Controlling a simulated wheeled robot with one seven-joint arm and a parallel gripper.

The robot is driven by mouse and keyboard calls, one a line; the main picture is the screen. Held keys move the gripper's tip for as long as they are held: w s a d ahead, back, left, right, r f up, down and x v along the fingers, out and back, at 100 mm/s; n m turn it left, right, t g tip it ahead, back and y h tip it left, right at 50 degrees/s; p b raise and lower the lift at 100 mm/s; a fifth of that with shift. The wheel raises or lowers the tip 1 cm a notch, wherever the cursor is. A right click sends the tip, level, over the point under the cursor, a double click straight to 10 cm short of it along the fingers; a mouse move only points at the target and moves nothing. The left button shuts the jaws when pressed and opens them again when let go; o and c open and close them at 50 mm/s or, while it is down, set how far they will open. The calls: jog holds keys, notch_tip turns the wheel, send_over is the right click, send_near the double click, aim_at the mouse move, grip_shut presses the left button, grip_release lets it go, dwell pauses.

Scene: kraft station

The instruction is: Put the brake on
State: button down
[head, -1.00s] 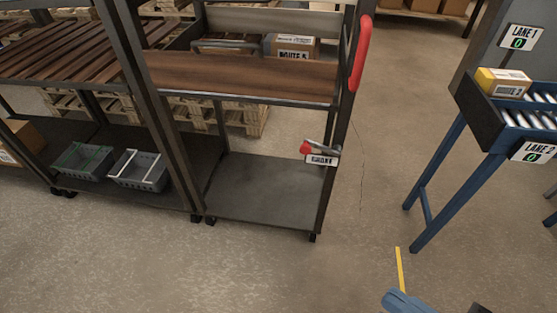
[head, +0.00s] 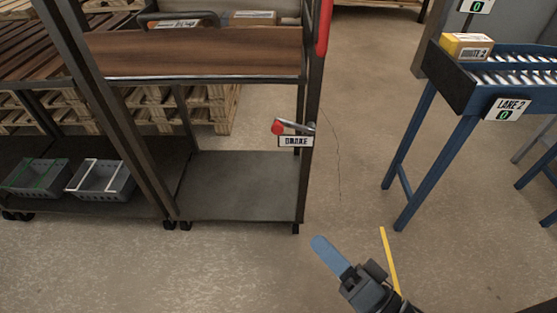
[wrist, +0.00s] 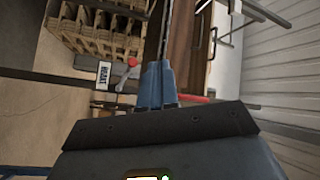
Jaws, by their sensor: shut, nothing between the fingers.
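The brake lever (head: 294,126) has a red knob and a grey arm. It is mounted on the right post of the dark cart, above a white label reading BRAKE (head: 295,141). My gripper (head: 322,246) is at the lower middle of the head view, below and apart from the lever, its blue fingers shut and empty, pointing up and left. In the wrist view the blue fingers (wrist: 156,78) are together, and the red knob (wrist: 132,62) with its lever shows just left of their tips. The label also shows there (wrist: 104,72), turned sideways.
The cart has a wooden shelf (head: 200,53), a grey lower deck (head: 235,190) and a red handle (head: 323,25) on its right post. Grey baskets (head: 100,180) stand at left. A blue roller conveyor (head: 408,155) stands at right. Open floor lies between cart and conveyor.

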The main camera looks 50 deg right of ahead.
jog(key=w+d+f+m+g+h+b, duration=0.1)
jog(key=w+d+f+m+h+b, duration=0.4)
jog(key=w+m, duration=0.4)
jog(key=w+d+f+m+g+h+b, duration=0.1)
jog(key=w+d+f+m+h+b, duration=0.4)
jog(key=m, duration=1.5)
jog(key=w+d+f+h, duration=0.2)
jog(key=w+f+h, duration=0.2)
jog(key=w+h, duration=0.1)
jog(key=shift+d+f+m+b, duration=0.2)
jog(key=shift+f+m+b, duration=0.1)
jog(key=shift+f+b, duration=0.1)
jog(key=shift+r, duration=0.1)
jog(key=p, duration=0.2)
send_near(294, 126)
jog(key=w+r, duration=0.2)
jog(key=w, duration=0.3)
jog(key=shift+w+a+r, duration=0.35)
